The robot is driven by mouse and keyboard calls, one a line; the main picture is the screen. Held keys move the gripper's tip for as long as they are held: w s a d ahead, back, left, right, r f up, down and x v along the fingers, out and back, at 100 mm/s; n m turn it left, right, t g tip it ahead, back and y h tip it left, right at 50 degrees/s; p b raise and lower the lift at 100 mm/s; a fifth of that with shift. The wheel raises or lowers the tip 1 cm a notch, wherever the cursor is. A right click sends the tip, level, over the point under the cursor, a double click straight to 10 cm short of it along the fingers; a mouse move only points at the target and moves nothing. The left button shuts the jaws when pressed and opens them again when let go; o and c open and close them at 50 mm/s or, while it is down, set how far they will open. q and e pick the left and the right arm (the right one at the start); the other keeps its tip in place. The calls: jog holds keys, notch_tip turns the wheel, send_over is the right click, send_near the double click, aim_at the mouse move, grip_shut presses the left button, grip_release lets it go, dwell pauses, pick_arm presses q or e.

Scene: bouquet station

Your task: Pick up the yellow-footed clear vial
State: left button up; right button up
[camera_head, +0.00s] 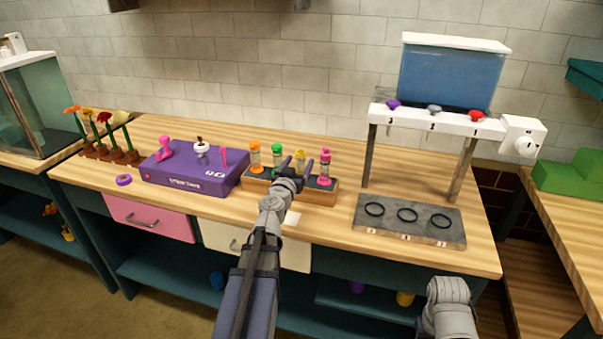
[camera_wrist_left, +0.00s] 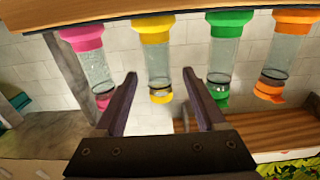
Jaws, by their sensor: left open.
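The yellow-footed clear vial (camera_head: 298,157) stands in a wooden rack (camera_head: 318,198), between a green-footed vial (camera_head: 277,155) and a pink-footed vial (camera_head: 324,168). An orange-footed vial (camera_head: 255,158) stands at the left end. My left gripper (camera_head: 292,163) is at the front of the rack, partly hiding the yellow-footed vial. In the left wrist view, which looks upside down, the yellow-footed vial (camera_wrist_left: 156,62) shows between the two open fingertips (camera_wrist_left: 160,76), beyond them. Nothing is in the jaws.
A purple box (camera_head: 190,180) with small pink and white items lies left of the rack. A water-tank stand (camera_head: 425,121) and a grey slab (camera_head: 410,236) with several rings are to the right. Potted flowers (camera_head: 100,135) stand at the far left. Neighbouring vials flank the gripper closely.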

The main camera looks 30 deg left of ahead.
pick_arm(q)
jog(key=shift+r+x, duration=0.15)
jog(key=shift+x, duration=1.15)
jog(key=shift+r+x, duration=0.1)
jog(key=shift+x, duration=1.15)
jog(key=shift+d, duration=0.1)
jog(key=shift+c, duration=0.4)
grip_shut()
